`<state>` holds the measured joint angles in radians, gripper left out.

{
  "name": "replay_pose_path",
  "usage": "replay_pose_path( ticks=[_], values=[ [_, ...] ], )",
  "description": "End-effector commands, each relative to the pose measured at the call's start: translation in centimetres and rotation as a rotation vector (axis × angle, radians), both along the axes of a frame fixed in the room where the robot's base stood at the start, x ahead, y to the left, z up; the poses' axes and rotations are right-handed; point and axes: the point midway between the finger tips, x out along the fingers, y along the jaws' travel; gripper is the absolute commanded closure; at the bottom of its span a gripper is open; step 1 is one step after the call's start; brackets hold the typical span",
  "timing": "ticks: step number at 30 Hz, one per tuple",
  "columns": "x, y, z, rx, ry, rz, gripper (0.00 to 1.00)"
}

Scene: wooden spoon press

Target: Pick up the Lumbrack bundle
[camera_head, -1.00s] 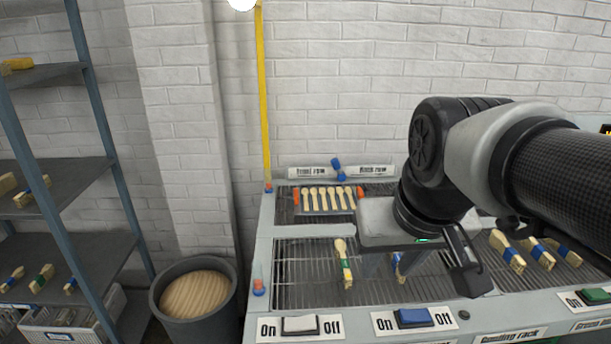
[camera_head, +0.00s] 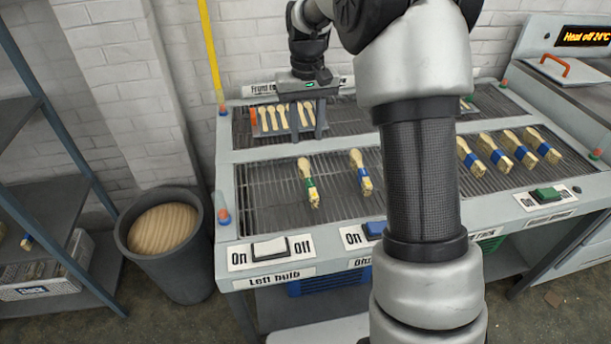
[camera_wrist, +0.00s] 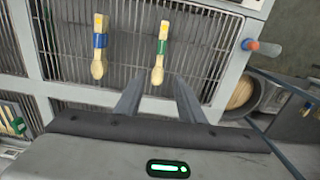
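Wooden spoon bundles lie on the wire front rack. One with a green band (camera_head: 309,184) is at the left, also in the wrist view (camera_wrist: 161,47). One with a blue band (camera_head: 361,172) lies to its right, also in the wrist view (camera_wrist: 100,44). Several more blue-banded bundles (camera_head: 495,153) lie at the right, beyond my arm. No readable label tells which bundle is Lumbrack. My gripper (camera_head: 306,136) points down near the back row, fingers apart and empty. In the wrist view (camera_wrist: 158,95) both bundles show beyond the fingers, clear of them.
A white switch (camera_head: 270,248), a blue switch (camera_head: 375,229) and a green switch (camera_head: 546,194) line the front edge. A grey bin (camera_head: 165,255) and shelves (camera_head: 48,215) stand left. My arm crosses the rack's middle.

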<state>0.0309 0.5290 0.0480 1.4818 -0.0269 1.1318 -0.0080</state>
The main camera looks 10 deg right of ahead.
Motion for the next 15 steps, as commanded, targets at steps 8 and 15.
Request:
replay_pose_path(
  ticks=[8, 15],
  values=[
    [-0.1, 0.0, -6.5, 0.0, 0.004, 0.0, 0.65],
    [-0.1, 0.0, -9.5, 0.0, 0.001, -0.001, 0.65]
  ],
)
